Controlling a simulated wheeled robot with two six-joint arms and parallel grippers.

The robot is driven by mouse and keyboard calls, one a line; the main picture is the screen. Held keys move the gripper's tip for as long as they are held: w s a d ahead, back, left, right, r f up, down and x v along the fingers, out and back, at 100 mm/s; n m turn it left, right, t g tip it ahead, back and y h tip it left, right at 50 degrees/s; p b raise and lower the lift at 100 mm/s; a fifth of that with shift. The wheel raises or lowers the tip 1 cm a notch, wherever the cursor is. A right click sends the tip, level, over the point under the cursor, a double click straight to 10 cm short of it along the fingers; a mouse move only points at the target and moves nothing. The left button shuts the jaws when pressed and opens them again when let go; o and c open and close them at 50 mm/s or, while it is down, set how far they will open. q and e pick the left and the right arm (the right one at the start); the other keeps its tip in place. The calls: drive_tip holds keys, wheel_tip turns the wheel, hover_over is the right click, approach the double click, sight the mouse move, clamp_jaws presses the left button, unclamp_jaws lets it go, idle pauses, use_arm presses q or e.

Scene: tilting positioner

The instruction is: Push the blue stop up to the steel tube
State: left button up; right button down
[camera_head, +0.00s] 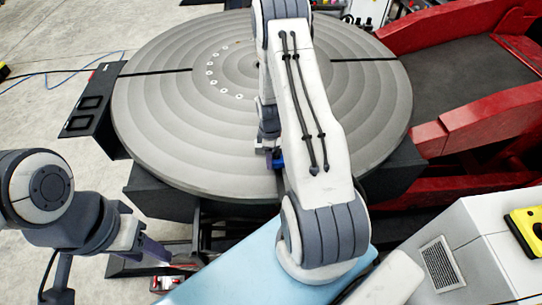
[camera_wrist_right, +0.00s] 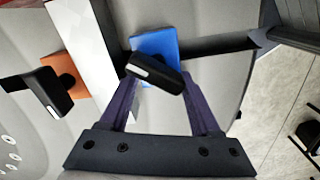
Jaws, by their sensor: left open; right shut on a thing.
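The blue stop (camera_wrist_right: 155,42) sits on the grey slotted table in the right wrist view, with a black handle (camera_wrist_right: 155,72) on top. My right gripper (camera_wrist_right: 158,80) is shut on this handle, one purple finger on each side. The pale steel tube (camera_wrist_right: 92,45) lies just left of the blue stop; a narrow gap seems to show between them. In the head view a bit of the blue stop (camera_head: 277,159) shows beside my right arm, which hides the tube. My left gripper (camera_head: 150,252) is open and empty, low at the left, off the table.
An orange stop (camera_wrist_right: 66,75) with a black handle stands on the tube's other side. The round grey table (camera_head: 165,110) has a dark slot (camera_wrist_right: 215,45) running past the blue stop. A red frame (camera_head: 455,125) stands at the right. The table's left part is clear.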

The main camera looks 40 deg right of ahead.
idle(0.5)
drive_tip(key=shift+s+a+f, duration=0.1)
drive_tip(key=shift+s+a, duration=0.4)
drive_tip(key=shift+s, duration=0.3)
idle(4.5)
unclamp_jaws()
drive_tip(key=shift+w, duration=0.1)
drive_tip(key=shift+d, duration=0.1)
idle(0.4)
drive_tip(key=shift+r+p, duration=2.85)
drive_tip(key=shift+r, duration=0.75)
drive_tip(key=shift+w, duration=0.1)
